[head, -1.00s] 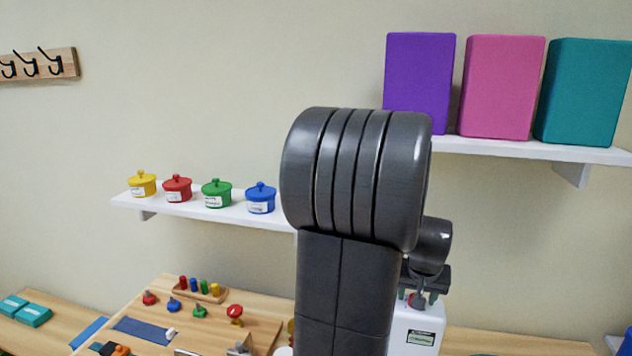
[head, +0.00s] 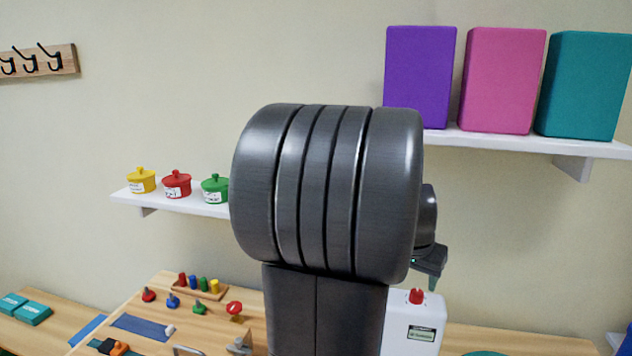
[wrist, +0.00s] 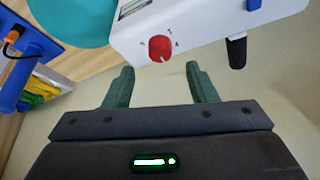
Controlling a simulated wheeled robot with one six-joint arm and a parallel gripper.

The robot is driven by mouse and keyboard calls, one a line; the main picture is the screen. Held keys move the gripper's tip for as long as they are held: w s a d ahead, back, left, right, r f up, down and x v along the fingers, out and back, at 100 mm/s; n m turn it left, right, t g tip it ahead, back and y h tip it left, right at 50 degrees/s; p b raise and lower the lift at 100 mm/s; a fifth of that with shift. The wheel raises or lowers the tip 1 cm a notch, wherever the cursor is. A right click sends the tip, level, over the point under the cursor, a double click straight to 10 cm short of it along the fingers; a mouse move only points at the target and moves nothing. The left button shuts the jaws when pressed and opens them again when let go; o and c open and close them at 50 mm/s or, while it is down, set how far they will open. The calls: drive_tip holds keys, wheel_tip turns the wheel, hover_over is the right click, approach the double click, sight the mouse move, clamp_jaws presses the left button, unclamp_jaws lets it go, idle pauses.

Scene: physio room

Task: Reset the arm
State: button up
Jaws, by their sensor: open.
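My gripper (wrist: 160,88) is open and empty in the wrist view, its two green fingers apart. In the head view it shows only in part at the right of my arm (head: 432,275), above the white box. My large grey arm joint fills the middle of the head view. The white box (head: 400,318) has a red knob on top; in the wrist view the red knob (wrist: 160,48) lies beyond the fingers, apart from them.
A wooden table (head: 150,345) holds several coloured knobs and a peg block (head: 200,289). Lidded pots, including a red one (head: 177,184), stand on the left shelf. Purple (head: 420,78), pink (head: 502,80) and teal (head: 583,85) blocks stand on the right shelf.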

drive_tip(key=v, duration=0.8)
drive_tip(key=shift+r, duration=0.15)
